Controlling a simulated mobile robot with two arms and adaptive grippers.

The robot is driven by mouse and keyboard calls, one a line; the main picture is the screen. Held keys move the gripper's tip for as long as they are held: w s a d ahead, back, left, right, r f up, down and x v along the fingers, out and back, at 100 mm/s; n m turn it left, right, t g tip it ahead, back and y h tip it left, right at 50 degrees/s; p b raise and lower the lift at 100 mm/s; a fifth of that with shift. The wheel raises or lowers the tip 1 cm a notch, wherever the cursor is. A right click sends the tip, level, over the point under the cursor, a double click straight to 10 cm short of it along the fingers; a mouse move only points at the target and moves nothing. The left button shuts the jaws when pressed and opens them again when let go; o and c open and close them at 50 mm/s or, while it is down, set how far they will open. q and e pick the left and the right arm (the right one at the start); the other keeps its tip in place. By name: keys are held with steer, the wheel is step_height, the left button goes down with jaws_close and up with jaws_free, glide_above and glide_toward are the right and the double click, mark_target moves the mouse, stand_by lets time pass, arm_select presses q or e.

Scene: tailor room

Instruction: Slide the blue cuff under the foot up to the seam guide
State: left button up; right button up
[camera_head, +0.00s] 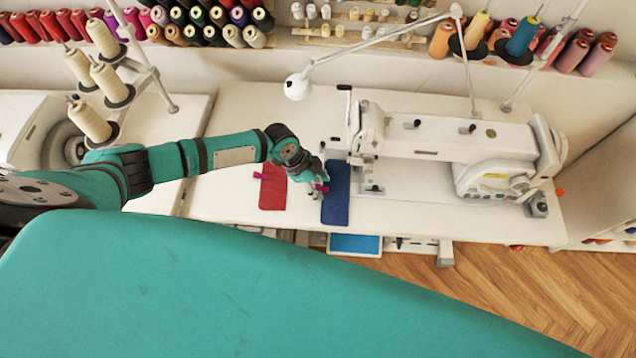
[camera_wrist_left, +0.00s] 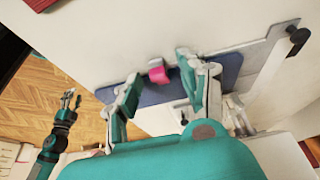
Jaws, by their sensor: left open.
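The blue cuff (camera_head: 336,198) lies flat on the white sewing table, just left of the sewing machine's needle end. A pink clip (camera_wrist_left: 157,72) is at its edge. My left gripper (camera_head: 318,184) is low over the cuff's left edge. In the left wrist view, its open fingers (camera_wrist_left: 160,90) stand either side of the clip, with the blue cuff (camera_wrist_left: 229,70) behind them; contact cannot be told. The presser foot and seam guide are not clear in either view. My right gripper (camera_wrist_left: 70,98) is small at the left of the wrist view.
A red cuff (camera_head: 272,188) with a pink clip lies left of the blue one. The white sewing machine (camera_head: 450,142) stands to the right. A lamp (camera_head: 297,86) hangs behind. A blue tray (camera_head: 354,244) sits below the table's front edge.

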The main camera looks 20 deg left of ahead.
steer(key=shift+a, duration=0.2)
arm_select(q)
steer(key=c, duration=0.4)
jaws_close()
arm_select(e)
steer(key=shift+s+d, duration=0.1)
steer(key=shift+d, duration=0.4)
arm_select(q)
steer(key=shift+d, duration=0.15)
steer(key=shift+w+d, duration=0.2)
steer(key=shift+d, duration=0.75)
arm_select(e)
steer(key=shift+a+f, duration=0.2)
steer(key=shift+a, duration=0.1)
